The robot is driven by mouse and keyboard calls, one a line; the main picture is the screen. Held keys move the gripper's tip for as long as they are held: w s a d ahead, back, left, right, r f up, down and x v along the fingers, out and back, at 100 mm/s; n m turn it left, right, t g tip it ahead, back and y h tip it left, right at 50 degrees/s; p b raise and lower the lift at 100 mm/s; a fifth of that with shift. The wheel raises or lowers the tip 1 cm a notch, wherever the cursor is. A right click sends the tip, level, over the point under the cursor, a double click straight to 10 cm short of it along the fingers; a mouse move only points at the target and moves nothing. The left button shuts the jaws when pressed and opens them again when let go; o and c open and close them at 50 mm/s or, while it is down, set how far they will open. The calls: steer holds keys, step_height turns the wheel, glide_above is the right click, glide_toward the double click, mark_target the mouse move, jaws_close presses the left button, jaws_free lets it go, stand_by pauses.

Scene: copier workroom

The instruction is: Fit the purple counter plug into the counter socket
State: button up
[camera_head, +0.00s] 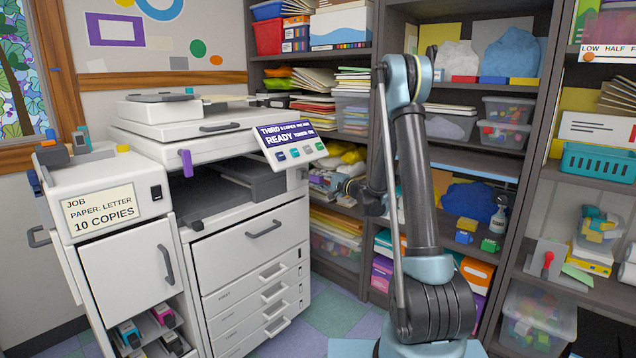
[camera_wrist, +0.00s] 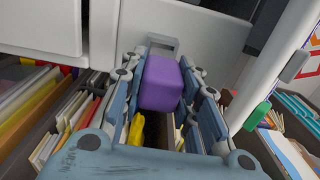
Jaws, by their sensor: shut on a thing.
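The purple counter plug (camera_wrist: 160,84) is a rounded block in the wrist view, between the two fingers of my gripper (camera_wrist: 160,66). The fingers are shut on its sides. Just beyond it, a grey rectangular fitting (camera_wrist: 163,41) sits on a white panel; it may be the counter socket, but the plug hides part of it. I cannot tell whether plug and fitting touch. In the head view my gripper (camera_head: 346,187) is by the right side of the copier (camera_head: 250,225), partly behind my arm. The plug cannot be made out there.
Shelves (camera_head: 377,130) with papers and bins stand close behind and right of my arm. The copier's tilted display (camera_head: 289,141) is up and left of my gripper. A purple tab (camera_head: 186,163) hangs at the copier's front left. Floor shows between copier and shelves.

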mark_target(311, 176)
steer(key=shift+x, duration=1.9)
steer(key=o, duration=1.2)
steer(key=shift+o, duration=0.2)
steer(key=v, duration=1.2)
